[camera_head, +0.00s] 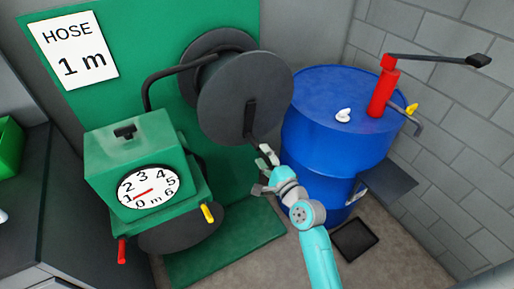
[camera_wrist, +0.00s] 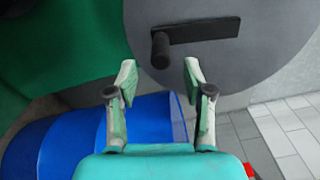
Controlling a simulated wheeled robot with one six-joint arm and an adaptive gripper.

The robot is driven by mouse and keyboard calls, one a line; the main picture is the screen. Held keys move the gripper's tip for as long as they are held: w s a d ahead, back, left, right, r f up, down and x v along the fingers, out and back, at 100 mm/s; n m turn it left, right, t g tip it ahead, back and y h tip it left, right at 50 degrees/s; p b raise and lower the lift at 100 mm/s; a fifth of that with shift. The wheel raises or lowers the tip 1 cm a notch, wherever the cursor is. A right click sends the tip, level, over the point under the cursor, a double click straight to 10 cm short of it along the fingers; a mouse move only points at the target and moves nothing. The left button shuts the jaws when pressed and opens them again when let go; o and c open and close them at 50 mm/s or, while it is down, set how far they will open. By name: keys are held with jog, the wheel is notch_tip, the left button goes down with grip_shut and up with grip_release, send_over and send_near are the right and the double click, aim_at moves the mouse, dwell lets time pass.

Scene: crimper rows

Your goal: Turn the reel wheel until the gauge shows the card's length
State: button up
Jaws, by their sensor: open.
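The dark grey reel wheel (camera_head: 238,95) stands upright on a green stand, with a black crank bar (camera_head: 250,117) on its face. In the wrist view the bar (camera_wrist: 205,30) ends in a black handle knob (camera_wrist: 160,50) pointing towards me. My gripper (camera_head: 263,170) is open and empty just below the crank's lower end. In the wrist view its fingertips (camera_wrist: 160,76) stand either side of the knob's line, apart from it. The white gauge (camera_head: 148,187) reads 0 to 6 m; its red needle points near 1. The white card (camera_head: 73,51) says "HOSE 1 m".
A blue drum (camera_head: 335,135) with a red hand pump (camera_head: 383,92) stands close to the right of my gripper. A green back panel (camera_head: 130,30) rises behind the reel. A dark counter (camera_head: 40,200) is at left. A black tray (camera_head: 354,241) lies on the floor.

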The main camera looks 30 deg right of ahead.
jog(key=shift+s+a, duration=0.1)
jog(key=shift+s, duration=2.3)
jog(key=n, duration=1.9)
send_near(248, 134)
jog(key=w, duration=0.6)
jog(key=w+f, duration=0.1)
jog(key=w, duration=0.2)
jog(key=shift+d, duration=0.35)
grip_shut()
